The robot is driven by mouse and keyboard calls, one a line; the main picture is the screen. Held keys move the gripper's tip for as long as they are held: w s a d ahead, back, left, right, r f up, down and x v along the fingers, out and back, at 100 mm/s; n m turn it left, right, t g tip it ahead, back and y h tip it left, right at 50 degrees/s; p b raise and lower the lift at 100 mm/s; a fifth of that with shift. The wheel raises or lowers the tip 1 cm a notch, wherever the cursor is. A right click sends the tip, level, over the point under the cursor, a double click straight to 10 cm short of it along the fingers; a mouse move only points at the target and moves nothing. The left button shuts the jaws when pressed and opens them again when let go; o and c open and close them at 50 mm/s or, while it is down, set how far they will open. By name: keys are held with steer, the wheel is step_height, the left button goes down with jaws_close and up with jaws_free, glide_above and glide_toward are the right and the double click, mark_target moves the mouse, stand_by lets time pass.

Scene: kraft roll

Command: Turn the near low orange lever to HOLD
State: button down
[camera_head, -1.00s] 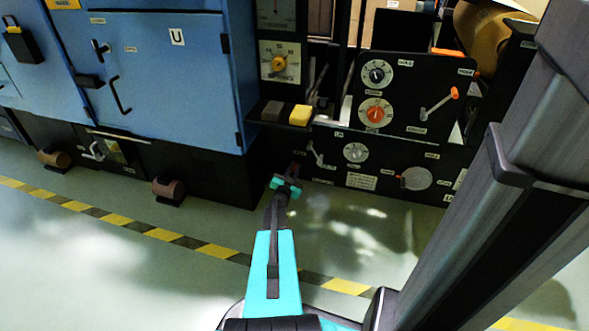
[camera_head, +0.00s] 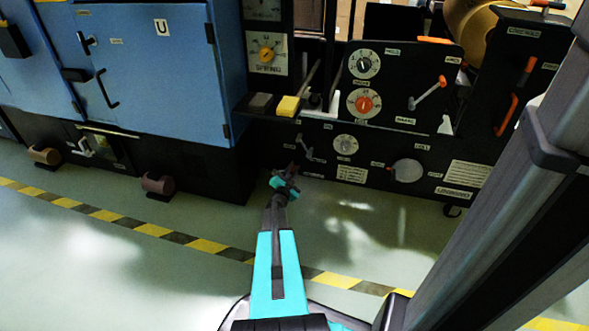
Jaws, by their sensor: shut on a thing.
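My gripper (camera_head: 288,176) is in front of the low black panel (camera_head: 325,165), at the end of my teal arm. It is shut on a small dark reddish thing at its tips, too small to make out. Orange-handled levers show to the right of it: one (camera_head: 430,92) slants up on the upper panel, and two stand at the far right, an upper one (camera_head: 525,70) and a lower one (camera_head: 507,115). My gripper is well left of them and apart. I cannot tell which lever is the near low one, and I cannot read HOLD clearly.
A grey lever (camera_head: 304,147), a grey dial (camera_head: 345,143) and a round grey disc (camera_head: 408,170) sit on the low panel. A yellow block (camera_head: 288,106) rests on a ledge above. A blue cabinet (camera_head: 155,75) stands left. The striped green floor (camera_head: 150,270) is open.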

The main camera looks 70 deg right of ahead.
steer(key=shift+s+a+f, duration=0.1)
steer(key=shift+f, duration=0.55)
steer(key=shift+a+f+b, duration=0.2)
steer(key=shift+f+b, duration=0.3)
steer(key=shift+f, duration=1.25)
steer(key=c, duration=1.7)
jaws_free()
steer(key=shift+f, duration=0.1)
steer(key=shift+d, duration=0.1)
steer(key=shift+s, duration=0.1)
steer(key=shift+s+a+r+p, duration=0.2)
steer(key=shift+a+p, duration=0.55)
steer(key=shift+a, duration=1.25)
steer(key=shift+s+a+p, duration=0.35)
steer(key=shift+a+p, duration=0.35)
steer(key=shift+a, duration=1.25)
steer(key=shift+s+a+r+p, duration=0.2)
steer(key=shift+a+p, duration=0.55)
steer(key=shift+a, duration=1.25)
